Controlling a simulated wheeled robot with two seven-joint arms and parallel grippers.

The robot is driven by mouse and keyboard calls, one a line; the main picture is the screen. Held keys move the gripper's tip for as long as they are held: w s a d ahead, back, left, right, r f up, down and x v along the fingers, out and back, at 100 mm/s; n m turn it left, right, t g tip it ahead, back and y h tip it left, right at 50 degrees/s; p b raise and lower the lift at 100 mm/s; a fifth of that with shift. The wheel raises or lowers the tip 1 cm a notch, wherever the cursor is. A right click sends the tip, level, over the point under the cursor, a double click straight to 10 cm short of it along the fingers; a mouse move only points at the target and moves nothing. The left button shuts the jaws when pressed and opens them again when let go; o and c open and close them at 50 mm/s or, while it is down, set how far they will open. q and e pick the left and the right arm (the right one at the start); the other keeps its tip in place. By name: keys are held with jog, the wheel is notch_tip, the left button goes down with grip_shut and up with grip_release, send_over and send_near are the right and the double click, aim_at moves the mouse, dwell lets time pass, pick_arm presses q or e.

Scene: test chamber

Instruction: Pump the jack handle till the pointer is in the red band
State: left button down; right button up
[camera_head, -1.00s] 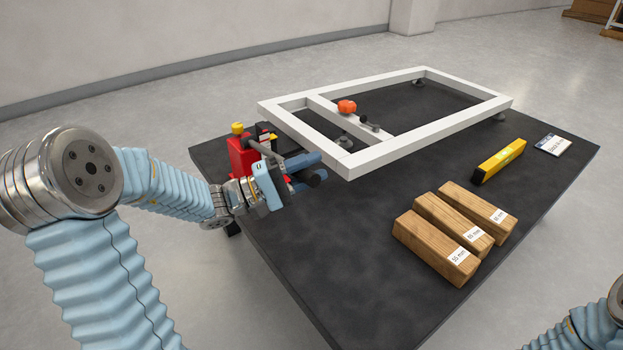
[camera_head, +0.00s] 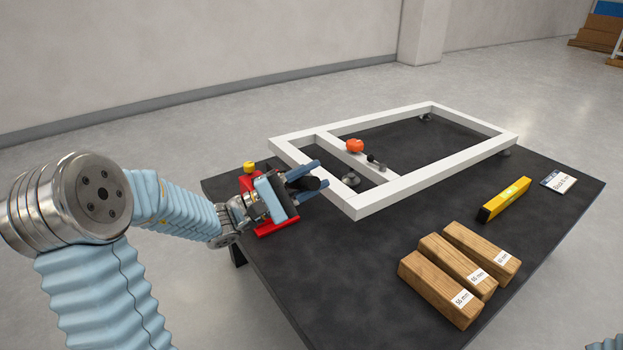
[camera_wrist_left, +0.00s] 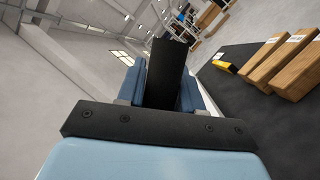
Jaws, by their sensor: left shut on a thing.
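The red jack (camera_head: 271,227) with a yellow cap (camera_head: 250,167) stands at the left end of the black table, largely hidden behind my left gripper. My left gripper (camera_head: 306,180) is shut on the jack handle (camera_head: 311,184), a black bar whose end shows between the blue fingers. In the left wrist view the handle (camera_wrist_left: 167,72) rises between the two fingers of my left gripper (camera_wrist_left: 164,80). The pointer and the red band cannot be made out.
A white frame (camera_head: 390,190) with an orange knob (camera_head: 354,145) stands on feet beside the jack. Several things lie to the right on the table: wooden blocks (camera_head: 438,288), a yellow level (camera_head: 504,199) and a white card (camera_head: 558,180). The table's front middle is clear.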

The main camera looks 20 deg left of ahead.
pick_arm(q)
jog(key=c, duration=1)
grip_release()
jog(key=shift+w+a+r, duration=0.1)
jog(key=shift+a+r, duration=0.05)
jog(key=shift+r, duration=0.2)
jog(key=shift+o, duration=0.9)
jog(key=shift+f, duration=0.15)
jog(key=b+v, duration=0.1)
jog(key=v, duration=1.2)
jog(key=shift+s+a, duration=0.2)
jog(key=shift+s, duration=0.15)
jog(key=shift+f, duration=0.1)
